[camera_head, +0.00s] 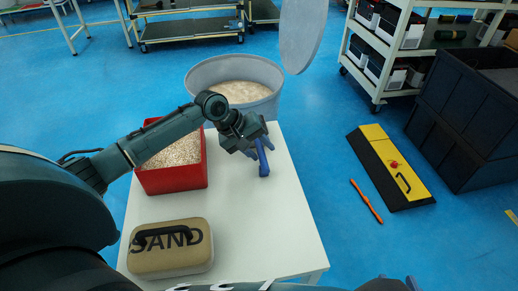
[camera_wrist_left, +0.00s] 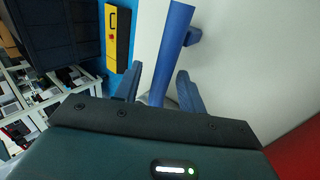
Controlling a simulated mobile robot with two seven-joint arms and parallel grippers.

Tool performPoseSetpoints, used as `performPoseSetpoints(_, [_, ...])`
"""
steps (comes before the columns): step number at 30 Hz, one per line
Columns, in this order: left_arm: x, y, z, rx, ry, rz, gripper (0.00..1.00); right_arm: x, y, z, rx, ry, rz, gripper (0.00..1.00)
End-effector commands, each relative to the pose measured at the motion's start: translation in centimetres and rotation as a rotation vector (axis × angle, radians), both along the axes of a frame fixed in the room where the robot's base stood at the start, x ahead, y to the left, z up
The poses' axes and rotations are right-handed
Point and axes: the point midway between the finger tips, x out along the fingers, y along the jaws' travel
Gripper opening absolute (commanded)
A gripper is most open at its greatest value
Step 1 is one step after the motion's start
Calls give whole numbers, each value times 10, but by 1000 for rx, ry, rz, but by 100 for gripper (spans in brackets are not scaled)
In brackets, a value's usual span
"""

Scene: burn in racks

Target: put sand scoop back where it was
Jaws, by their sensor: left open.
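The blue sand scoop (camera_head: 264,165) is on the white table, below my left gripper (camera_head: 257,146). In the left wrist view its long blue handle (camera_wrist_left: 170,50) runs between the two spread fingers of my left gripper (camera_wrist_left: 160,92), with a gap on either side. The gripper is open. The scoop's far end is hidden behind the gripper body there. A red box (camera_head: 173,186) of sand stands on the table left of the gripper. A small part of what looks like my right gripper (camera_head: 410,283) shows at the bottom edge, mostly cut off.
A tan case marked SAND (camera_head: 170,262) lies at the table's front left. A grey bin of sand (camera_head: 208,73) with a raised lid (camera_head: 303,35) stands behind the white table (camera_head: 255,225). A yellow-black case (camera_head: 390,165) and orange pen-like object (camera_head: 366,201) lie on the floor.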

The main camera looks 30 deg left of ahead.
Motion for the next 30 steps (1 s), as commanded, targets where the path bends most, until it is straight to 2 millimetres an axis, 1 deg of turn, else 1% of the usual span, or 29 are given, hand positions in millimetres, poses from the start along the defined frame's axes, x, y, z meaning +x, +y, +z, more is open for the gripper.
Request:
performPoseSetpoints(5, [-10,13,25,3,0,1,40,0,-1,12,14,-6,-7,36])
performPoseSetpoints(9, [-21,27,52,4,0,2,40,-1,-4,23,33,-15,-19,36])
performPoseSetpoints(15, [-34,44,82,2,1,1,40,-5,-11,31,51,-13,-43,36])
performPoseSetpoints(18, [-39,49,91,0,2,0,40,-5,-12,34,58,-15,-49,36])
performPoseSetpoints(21, [-41,52,96,1,2,1,40,-6,-12,35,65,-16,-52,36])
performPoseSetpoints(30, [-42,53,98,0,2,0,40,-8,-12,33,69,-10,-55,36])
